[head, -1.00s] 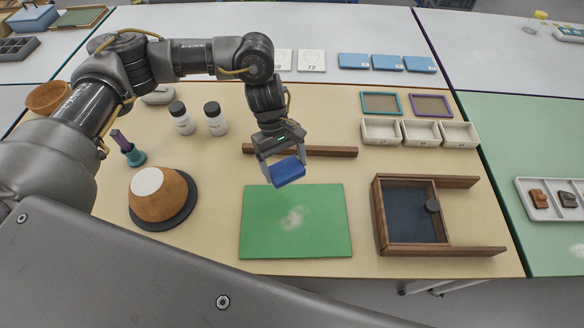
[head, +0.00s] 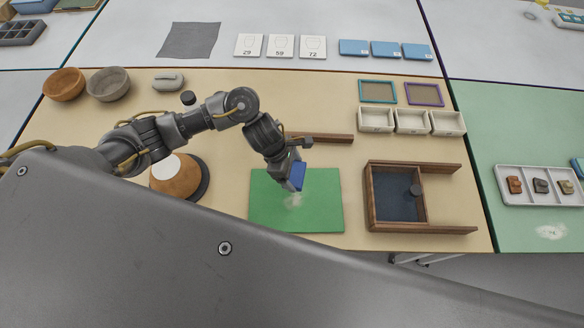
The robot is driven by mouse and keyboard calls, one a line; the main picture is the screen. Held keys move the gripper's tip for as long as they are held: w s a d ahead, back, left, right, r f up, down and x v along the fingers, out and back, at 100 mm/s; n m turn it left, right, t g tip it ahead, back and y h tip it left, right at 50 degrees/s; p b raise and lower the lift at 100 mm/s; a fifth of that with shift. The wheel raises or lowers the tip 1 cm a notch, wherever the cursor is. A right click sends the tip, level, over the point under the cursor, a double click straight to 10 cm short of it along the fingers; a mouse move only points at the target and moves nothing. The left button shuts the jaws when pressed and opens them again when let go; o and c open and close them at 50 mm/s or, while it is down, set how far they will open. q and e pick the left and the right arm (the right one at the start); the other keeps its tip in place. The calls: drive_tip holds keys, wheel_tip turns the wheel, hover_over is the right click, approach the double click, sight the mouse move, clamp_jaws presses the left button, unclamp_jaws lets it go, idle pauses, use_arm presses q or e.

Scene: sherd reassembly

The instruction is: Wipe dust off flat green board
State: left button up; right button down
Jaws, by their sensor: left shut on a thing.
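The flat green board (head: 322,213) lies on the tan table, with a pale dust smudge (head: 292,201) near its middle. My left gripper (head: 294,178) is over the board's upper part, shut on a blue block-like wiper (head: 298,176). The wiper is tilted and sits just above the dust in the picture; I cannot tell whether it touches the board. My right gripper is not in view.
A wooden tray with a dark bed (head: 392,208) stands right of the board. A wooden bar (head: 330,138) lies behind it. A brown pot (head: 172,184) on a dark disc is at left, partly behind my arm. White bins (head: 411,122) stand at back right.

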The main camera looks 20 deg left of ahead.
use_arm(q)
drive_tip(key=shift+f+b, duration=1.35)
drive_tip(key=shift+f, duration=1.2)
drive_tip(key=shift+f+b, duration=0.6)
drive_tip(key=shift+b, duration=0.05)
drive_tip(key=shift+f+b, duration=0.5)
drive_tip(key=shift+b, duration=0.1)
drive_tip(key=shift+s+d+r+p, duration=0.1)
drive_tip(key=shift+s+d, duration=0.1)
drive_tip(key=shift+s, duration=0.4)
drive_tip(key=shift+s+d+r+p, duration=0.1)
drive_tip(key=shift+s+d, duration=0.1)
drive_tip(key=shift+s, duration=0.4)
drive_tip(key=shift+s+d+p, duration=0.1)
drive_tip(key=shift+s+d, duration=0.1)
drive_tip(key=shift+s, duration=0.5)
drive_tip(key=shift+s, duration=0.15)
